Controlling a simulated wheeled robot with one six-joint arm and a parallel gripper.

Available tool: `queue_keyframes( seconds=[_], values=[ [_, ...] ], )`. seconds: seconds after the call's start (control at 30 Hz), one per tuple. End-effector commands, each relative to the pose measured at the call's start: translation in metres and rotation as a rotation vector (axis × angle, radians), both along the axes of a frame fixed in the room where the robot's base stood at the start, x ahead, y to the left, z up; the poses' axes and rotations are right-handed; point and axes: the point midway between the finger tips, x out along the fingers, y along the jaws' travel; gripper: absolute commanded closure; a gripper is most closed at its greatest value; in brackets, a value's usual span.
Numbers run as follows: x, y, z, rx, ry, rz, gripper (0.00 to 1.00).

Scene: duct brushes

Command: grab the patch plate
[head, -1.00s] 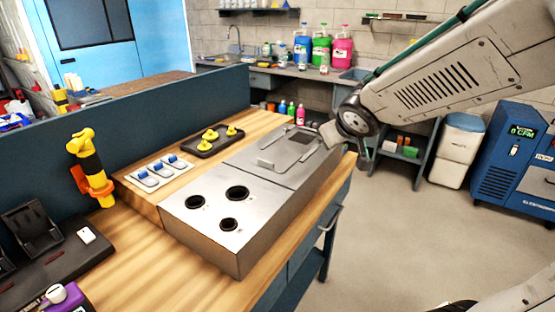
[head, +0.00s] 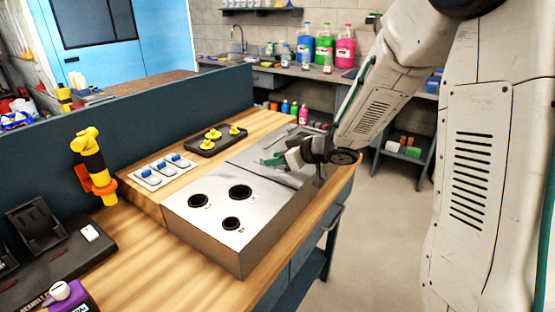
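A long metal duct box (head: 215,225) lies on the wooden bench, with several round black-rimmed holes in its near half. On its far half is a flat metal piece with raised edges (head: 284,177), which looks like the patch plate; my arm hides much of it. My gripper (head: 279,159) is low over this far half, its tip with a teal part pointing left. Whether it touches the plate, and how its fingers stand, cannot be made out.
Left of the box are a tray of blue-and-white pieces (head: 160,170) and a black tray with yellow knobs (head: 217,138). A yellow-and-black tool (head: 92,165) stands in an orange holder by the blue partition (head: 160,112).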

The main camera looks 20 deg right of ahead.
Motion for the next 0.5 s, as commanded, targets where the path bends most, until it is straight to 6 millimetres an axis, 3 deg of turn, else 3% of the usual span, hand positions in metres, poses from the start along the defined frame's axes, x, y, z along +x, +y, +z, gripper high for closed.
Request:
queue_keyframes(
  seconds=[0.17, 0.4, 0.43, 0.5],
  values=[
    [0.014, 0.011, -0.010, -0.001, 0.001, 0.001, 0.68],
    [0.017, 0.012, -0.011, -0.001, -0.001, -0.002, 0.68],
    [0.017, 0.012, -0.011, -0.001, -0.001, -0.002, 0.71],
    [0.016, 0.012, -0.011, -0.001, -0.001, -0.002, 0.90]
  ],
)
